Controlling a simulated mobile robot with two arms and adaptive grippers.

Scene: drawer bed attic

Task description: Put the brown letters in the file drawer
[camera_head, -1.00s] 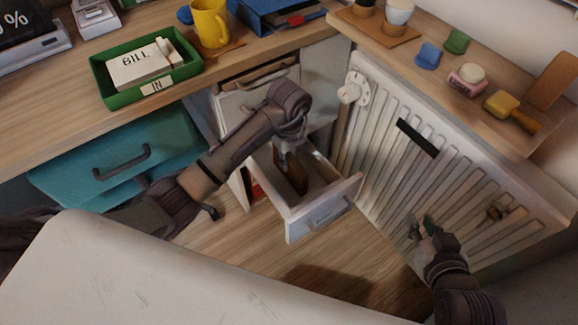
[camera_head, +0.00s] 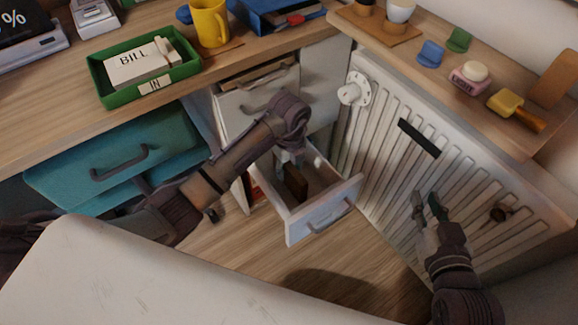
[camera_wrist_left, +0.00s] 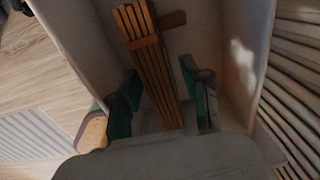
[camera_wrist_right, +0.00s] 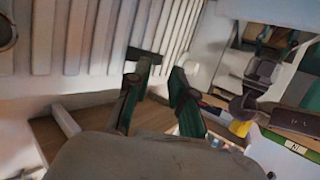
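The brown letters (camera_head: 296,183) are a bundle standing inside the open white file drawer (camera_head: 318,222). In the left wrist view the bundle (camera_wrist_left: 150,50) lies lengthwise between my two left fingertips, with gaps on both sides. My left gripper (camera_head: 288,157) is open just above the letters and reaches down into the drawer (camera_wrist_left: 245,55). A small brown piece sticks out beside the bundle. My right gripper (camera_head: 428,200) is open and empty in front of the radiator; its spread fingers (camera_wrist_right: 160,85) also show in the right wrist view.
The white radiator (camera_head: 385,170) stands close to the drawer's right side. A green tray (camera_head: 112,97) with a white BILL letter is on the desk, beside a yellow mug (camera_head: 208,22). A teal drawer (camera_head: 75,182) is left of my left arm.

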